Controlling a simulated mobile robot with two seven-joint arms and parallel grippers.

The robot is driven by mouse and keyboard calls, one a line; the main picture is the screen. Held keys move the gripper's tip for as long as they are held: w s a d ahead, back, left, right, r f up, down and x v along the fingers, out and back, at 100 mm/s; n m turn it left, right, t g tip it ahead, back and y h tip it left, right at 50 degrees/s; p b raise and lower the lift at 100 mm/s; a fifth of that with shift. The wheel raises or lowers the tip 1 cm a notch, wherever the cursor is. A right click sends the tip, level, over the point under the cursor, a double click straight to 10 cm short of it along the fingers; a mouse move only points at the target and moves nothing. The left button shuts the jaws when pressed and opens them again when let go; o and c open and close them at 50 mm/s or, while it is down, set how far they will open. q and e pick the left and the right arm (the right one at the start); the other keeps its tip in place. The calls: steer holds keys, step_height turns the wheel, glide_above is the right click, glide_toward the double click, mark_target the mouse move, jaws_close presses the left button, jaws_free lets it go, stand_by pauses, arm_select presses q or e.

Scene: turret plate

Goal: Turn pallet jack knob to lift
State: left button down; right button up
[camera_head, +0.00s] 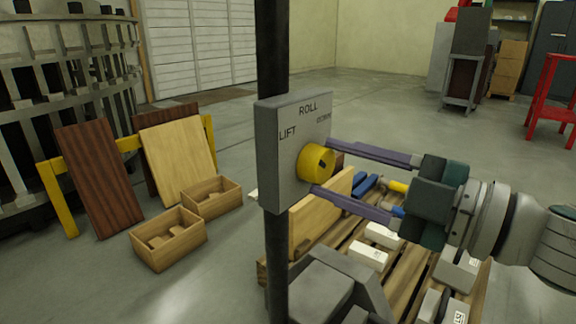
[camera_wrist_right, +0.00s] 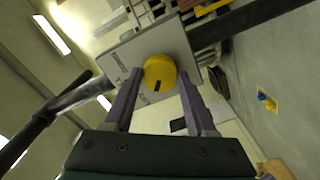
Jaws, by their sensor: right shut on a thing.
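The yellow round knob (camera_head: 316,162) sits on the front of a grey turret plate (camera_head: 283,180) fixed to a black upright post. The plate reads ROLL at the top and LIFT at the left; a third label at the right is too small to read. A dark mark shows on the knob, but I cannot tell which label it faces. My right gripper (camera_head: 322,166) comes from the right, with its purple fingers on either side of the knob, shut on it. The knob (camera_wrist_right: 160,73) also shows between the fingertips in the right wrist view. My left gripper is out of view.
Behind the plate stands a wooden pallet (camera_head: 392,275) with white boxes and other goods. Two wooden crates (camera_head: 170,240) and leaning boards (camera_head: 98,178) are at the left. A red stand (camera_head: 548,100) is at the far right.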

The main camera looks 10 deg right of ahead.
stand_by(0.5)
steer(key=o, duration=1.4)
steer(key=shift+c, duration=0.2)
steer(key=p+v, duration=0.1)
steer(key=v, duration=0.9)
